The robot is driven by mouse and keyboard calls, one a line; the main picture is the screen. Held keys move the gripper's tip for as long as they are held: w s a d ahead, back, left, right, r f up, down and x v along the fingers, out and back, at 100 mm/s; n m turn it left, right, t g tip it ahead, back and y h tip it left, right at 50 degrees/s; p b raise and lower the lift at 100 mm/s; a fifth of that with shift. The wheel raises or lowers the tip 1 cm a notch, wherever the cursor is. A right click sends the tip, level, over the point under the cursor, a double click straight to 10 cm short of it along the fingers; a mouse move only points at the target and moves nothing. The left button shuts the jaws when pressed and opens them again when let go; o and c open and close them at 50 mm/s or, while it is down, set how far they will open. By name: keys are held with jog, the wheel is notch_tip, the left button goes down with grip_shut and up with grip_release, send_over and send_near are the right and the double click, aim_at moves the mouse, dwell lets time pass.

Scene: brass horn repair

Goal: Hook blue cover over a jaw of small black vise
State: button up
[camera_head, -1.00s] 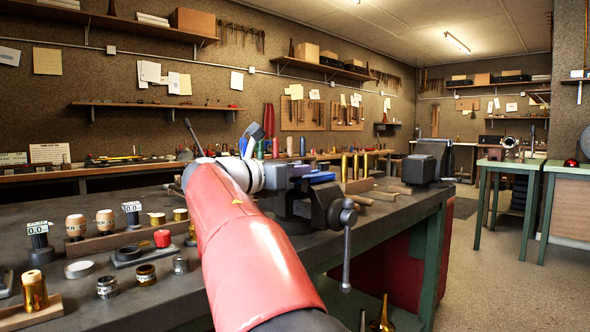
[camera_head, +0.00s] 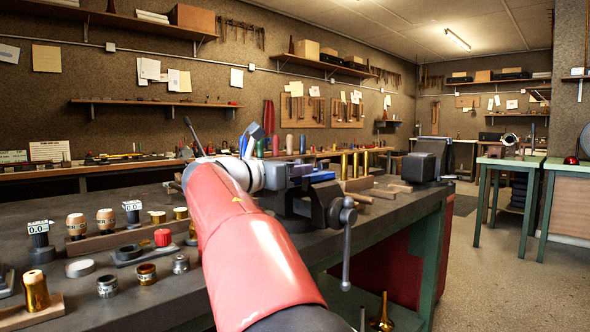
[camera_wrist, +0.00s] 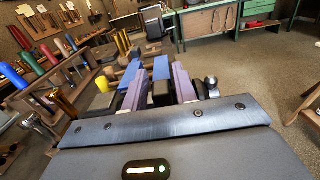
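The small black vise (camera_head: 322,206) stands at the bench's front edge, with its handle hanging down. In the head view, a blue cover (camera_head: 320,176) shows at the top of the vise, just right of my gripper (camera_head: 300,171). In the wrist view, my gripper (camera_wrist: 158,88) has its two purple fingers apart. One blue piece (camera_wrist: 161,68) shows between the fingers, above a dark block. Another blue piece (camera_wrist: 131,72) shows by the left finger's tip. I cannot tell whether either finger touches the blue, or how the covers sit on the jaws, which my gripper partly hides.
A larger dark vise (camera_head: 425,160) stands farther along the bench (camera_head: 140,311). Gauges, rings and small parts fill the bench's left side. Open floor (camera_head: 480,270) lies to the right.

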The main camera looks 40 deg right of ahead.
jog(key=shift+o, duration=1.3)
jog(key=a, duration=0.8)
jog(key=shift+s, duration=0.3)
jog(key=shift+d, duration=0.1)
